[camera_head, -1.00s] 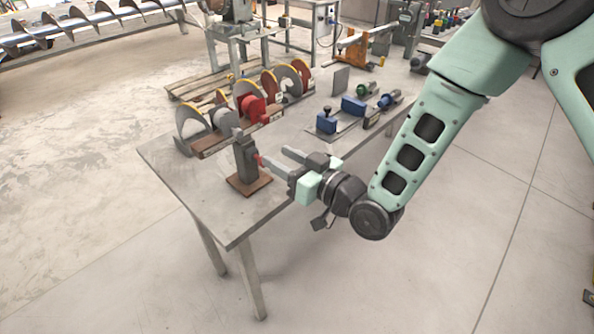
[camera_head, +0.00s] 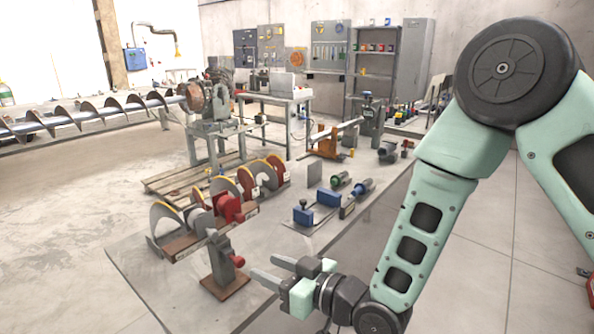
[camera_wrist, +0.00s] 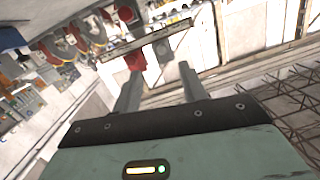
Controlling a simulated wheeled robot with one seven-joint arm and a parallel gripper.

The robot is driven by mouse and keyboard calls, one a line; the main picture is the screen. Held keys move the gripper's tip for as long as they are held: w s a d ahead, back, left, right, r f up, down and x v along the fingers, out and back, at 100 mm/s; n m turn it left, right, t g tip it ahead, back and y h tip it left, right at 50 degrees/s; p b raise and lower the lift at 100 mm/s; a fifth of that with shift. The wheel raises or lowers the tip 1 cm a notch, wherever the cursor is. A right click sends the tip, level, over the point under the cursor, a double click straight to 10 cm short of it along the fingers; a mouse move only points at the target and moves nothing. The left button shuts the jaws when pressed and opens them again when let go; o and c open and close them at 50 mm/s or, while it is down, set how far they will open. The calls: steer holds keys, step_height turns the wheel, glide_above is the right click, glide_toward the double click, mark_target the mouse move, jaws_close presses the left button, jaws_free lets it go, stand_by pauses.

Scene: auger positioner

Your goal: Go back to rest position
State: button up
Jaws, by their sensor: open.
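My gripper (camera_head: 274,273) is open and empty at the near right edge of the grey table (camera_head: 158,288). Its two fingers point left, a little right of a grey post on a brown base (camera_head: 223,271) with a red part at its side. The fingers look apart from the post, though the gap is hard to judge. In the wrist view the two fingers (camera_wrist: 160,90) are spread with nothing between them.
A rack of yellow-edged discs and red clamps (camera_head: 228,206) stands on the table. Blue blocks (camera_head: 317,209) lie farther right. A long auger (camera_head: 90,112) is at the back left. Open floor (camera_head: 62,215) lies left of the table.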

steer(key=s+d+r+g+h, duration=0.2)
steer(key=s+d+g+h, duration=0.1)
steer(key=s+d, duration=0.3)
steer(key=s+d+r+m+g+h, duration=0.1)
steer(key=s+d+r+g+h, duration=0.1)
steer(key=s+d+h, duration=0.4)
steer(key=s+d+r+m+g+h, duration=0.1)
steer(key=s+d+r+g+h, duration=0.1)
steer(key=s+d+g+h, duration=0.2)
steer(key=s+d, duration=0.3)
steer(key=s, duration=0.3)
steer(key=shift+d, duration=0.25)
steer(key=shift+w, duration=0.1)
stand_by(0.9)
